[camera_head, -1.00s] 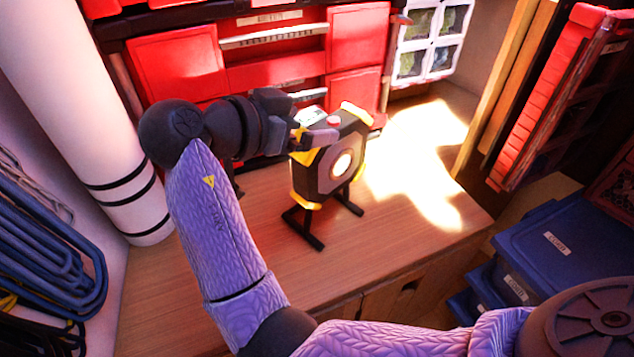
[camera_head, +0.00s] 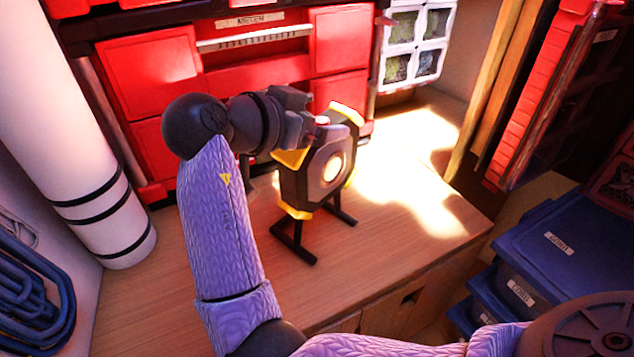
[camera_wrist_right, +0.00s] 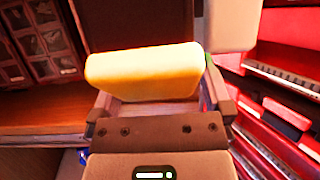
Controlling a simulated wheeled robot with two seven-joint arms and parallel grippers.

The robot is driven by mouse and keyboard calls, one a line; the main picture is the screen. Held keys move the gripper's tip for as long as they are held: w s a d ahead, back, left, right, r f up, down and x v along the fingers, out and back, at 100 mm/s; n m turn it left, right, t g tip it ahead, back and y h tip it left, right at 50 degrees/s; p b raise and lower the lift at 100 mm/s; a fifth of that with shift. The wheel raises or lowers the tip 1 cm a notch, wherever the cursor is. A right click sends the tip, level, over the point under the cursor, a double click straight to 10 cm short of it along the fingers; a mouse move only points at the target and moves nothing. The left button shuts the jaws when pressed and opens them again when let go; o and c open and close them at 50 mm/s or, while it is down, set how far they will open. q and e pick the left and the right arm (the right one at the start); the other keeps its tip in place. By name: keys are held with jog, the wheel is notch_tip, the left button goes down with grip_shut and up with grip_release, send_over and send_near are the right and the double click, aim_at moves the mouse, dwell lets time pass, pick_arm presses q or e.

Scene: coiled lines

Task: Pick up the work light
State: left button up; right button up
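The work light (camera_head: 322,172) is a dark, boxy lamp with yellow corners and a bright round lens. It stands upright on black legs on the wooden workbench (camera_head: 385,245). My right gripper (camera_head: 310,124) is at its upper left corner, close to the top. In the right wrist view, a yellow corner of the work light (camera_wrist_right: 145,72) lies in front of the palm, and the fingers (camera_wrist_right: 160,98) look spread apart. The corner hides part of them, and contact is unclear. My left gripper is not in view.
Red drawers (camera_head: 152,72) stand close behind the light. Blue bins (camera_head: 555,245) are at the right. The sunlit right part of the bench is clear.

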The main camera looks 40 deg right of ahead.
grip_shut()
dwell(1.3)
